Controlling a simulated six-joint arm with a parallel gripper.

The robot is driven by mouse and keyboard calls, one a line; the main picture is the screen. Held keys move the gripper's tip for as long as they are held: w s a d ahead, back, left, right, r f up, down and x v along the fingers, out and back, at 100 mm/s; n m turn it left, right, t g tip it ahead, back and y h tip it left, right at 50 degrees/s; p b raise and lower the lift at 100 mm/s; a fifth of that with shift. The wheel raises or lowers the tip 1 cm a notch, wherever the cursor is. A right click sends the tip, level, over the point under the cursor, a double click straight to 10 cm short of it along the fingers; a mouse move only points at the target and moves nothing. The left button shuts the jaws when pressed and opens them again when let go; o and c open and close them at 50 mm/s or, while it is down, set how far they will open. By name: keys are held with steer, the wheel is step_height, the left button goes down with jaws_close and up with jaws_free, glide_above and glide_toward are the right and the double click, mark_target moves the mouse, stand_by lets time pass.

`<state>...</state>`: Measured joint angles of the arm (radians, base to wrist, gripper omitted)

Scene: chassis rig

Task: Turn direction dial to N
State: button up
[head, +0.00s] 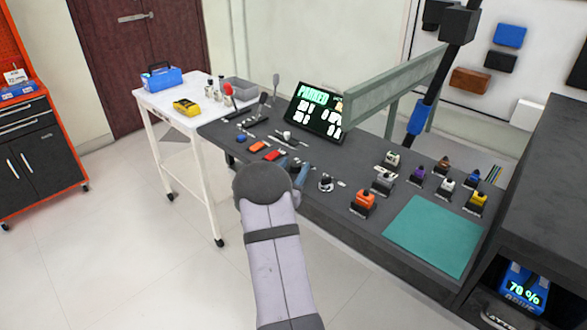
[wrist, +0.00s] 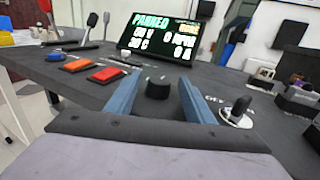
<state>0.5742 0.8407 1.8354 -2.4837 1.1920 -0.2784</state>
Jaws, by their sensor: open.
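A small black knob (wrist: 157,90), which looks like the direction dial, stands on the dark bench top ahead of me in the wrist view. Small pale marks lie just behind it, too small to read, so I cannot tell its setting. My gripper (wrist: 160,82) is open, with one blue-grey finger to the left of the knob and one to the right. The knob shows between them, and I cannot tell whether they touch it. In the head view my arm hides the knob, and only part of my gripper (head: 300,176) shows.
A display (wrist: 165,38) reading PARKED stands behind the knob. Orange and red blocks (wrist: 108,74) lie to the left. A silver-based switch with a black handle (wrist: 238,112) stands close on the right. Several coloured devices and a teal mat (head: 432,236) occupy the bench's right part.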

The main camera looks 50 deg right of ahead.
steer(key=b+v, duration=0.1)
steer(key=v, duration=0.6)
steer(key=shift+a, duration=0.15)
stand_by(0.4)
steer(key=s+a+f+m+g+y, duration=0.2)
steer(key=s+a+m+g+y, duration=0.2)
steer(key=s+a+m, duration=0.35)
steer(key=s+a+f+m+g+y, duration=0.3)
steer(key=s+a+m+g+y, duration=0.1)
steer(key=s+a+m, duration=0.4)
steer(key=s+a+f+m+y, duration=0.1)
steer(key=a+m+y, duration=0.15)
steer(key=a, duration=0.55)
steer(key=s+a+f+m+t+y, duration=0.1)
steer(key=s+a+m+y, duration=0.15)
steer(key=a, duration=0.45)
steer(key=s+a+f+m+y, duration=0.1)
steer(key=a+m+y, duration=0.15)
steer(key=a, duration=0.55)
step_height(320, 180, up, 17)
steer(key=y+p, duration=0.1)
steer(key=p, duration=1.6)
steer(key=shift+w+a+n+p, duration=0.15)
steer(key=shift+w+n+p, duration=0.1)
steer(key=shift+n+p, duration=0.1)
